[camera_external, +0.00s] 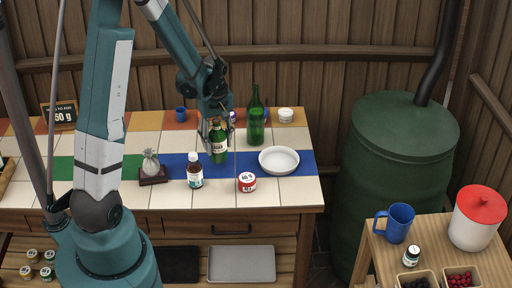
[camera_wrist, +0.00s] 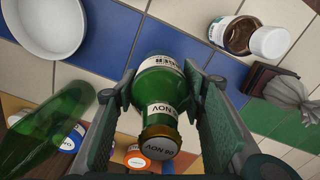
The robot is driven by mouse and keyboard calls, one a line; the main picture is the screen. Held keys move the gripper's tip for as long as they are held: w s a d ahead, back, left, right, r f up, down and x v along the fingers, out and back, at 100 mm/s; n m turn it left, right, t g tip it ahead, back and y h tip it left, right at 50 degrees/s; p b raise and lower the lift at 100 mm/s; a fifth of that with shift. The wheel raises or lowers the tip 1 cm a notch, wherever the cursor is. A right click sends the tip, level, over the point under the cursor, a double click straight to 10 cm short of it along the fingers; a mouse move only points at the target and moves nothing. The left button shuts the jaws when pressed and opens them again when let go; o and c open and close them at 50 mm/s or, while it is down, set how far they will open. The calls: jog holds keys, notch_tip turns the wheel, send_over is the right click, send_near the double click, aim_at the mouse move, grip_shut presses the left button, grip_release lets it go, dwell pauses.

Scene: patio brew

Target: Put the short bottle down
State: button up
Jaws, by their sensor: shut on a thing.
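The short green bottle (camera_external: 218,152) has a white label and is held upright over the tiled counter, around the blue stripe. In the wrist view the short bottle (camera_wrist: 158,108) is seen from its capped neck end, with a pad on either side. My gripper (camera_wrist: 153,86) is shut on its body. In the external view my gripper (camera_external: 215,132) comes down from above and partly hides the bottle. I cannot tell whether its base touches the tiles. A taller green bottle (camera_external: 256,122) stands behind to the right.
A grey sack (camera_external: 151,165) sits on a dark stand. A blue mug (camera_external: 181,114) and white jar (camera_external: 286,115) are behind.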

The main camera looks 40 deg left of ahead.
aim_at(216, 120)
jog(key=shift+f, duration=1.6)
jog(key=shift+f+b, duration=0.1)
jog(key=shift+b, duration=0.25)
jog(key=o, duration=1.2)
jog(key=shift+r+p, duration=0.95)
jog(key=shift+r, duration=5.2)
